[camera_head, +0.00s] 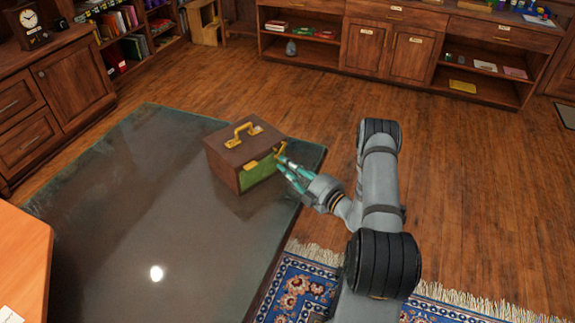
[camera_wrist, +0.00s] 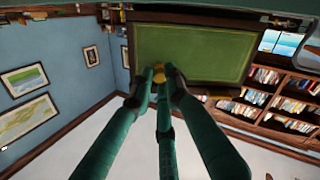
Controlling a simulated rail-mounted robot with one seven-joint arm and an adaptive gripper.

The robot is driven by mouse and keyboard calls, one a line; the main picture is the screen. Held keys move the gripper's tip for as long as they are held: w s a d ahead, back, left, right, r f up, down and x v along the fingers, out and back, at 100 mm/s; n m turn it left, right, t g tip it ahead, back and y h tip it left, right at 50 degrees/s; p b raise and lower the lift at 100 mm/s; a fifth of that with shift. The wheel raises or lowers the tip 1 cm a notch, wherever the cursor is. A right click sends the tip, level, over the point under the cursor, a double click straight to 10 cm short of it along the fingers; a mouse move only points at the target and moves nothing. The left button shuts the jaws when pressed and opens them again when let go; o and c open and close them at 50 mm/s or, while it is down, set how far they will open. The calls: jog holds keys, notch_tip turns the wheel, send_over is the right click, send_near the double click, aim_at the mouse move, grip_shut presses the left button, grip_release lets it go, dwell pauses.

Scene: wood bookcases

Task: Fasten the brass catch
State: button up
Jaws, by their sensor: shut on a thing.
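A brown wooden box (camera_head: 222,148) with a green front panel (camera_head: 258,171) and a brass handle (camera_head: 240,134) on top stands on the dark glossy table. A brass catch (camera_head: 281,149) shows at the box's right front edge, just beyond my fingertips. My gripper (camera_head: 284,162) reaches to it from the right. In the wrist view my gripper (camera_wrist: 159,74) has its teal fingers closed together on the small brass catch (camera_wrist: 159,73), at the edge of the green panel (camera_wrist: 193,53). The fingers partly hide the catch, so I cannot tell whether it is fastened.
The dark table (camera_head: 120,220) has free room left of and in front of the box. A patterned rug (camera_head: 300,290) lies on the wooden floor beside it. Wooden cabinets (camera_head: 385,50) line the back, and a cabinet with a clock (camera_head: 30,27) stands at the left.

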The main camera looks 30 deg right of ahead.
jog(key=shift+n, duration=0.3)
grip_shut()
jog(key=n, duration=0.3)
jog(key=shift+n, duration=2.5)
jog(key=shift+b, duration=0.3)
jog(key=o, duration=0.9)
grip_release()
jog(key=shift+c, duration=0.2)
jog(key=shift+s, duration=0.1)
jog(key=v, duration=1.2)
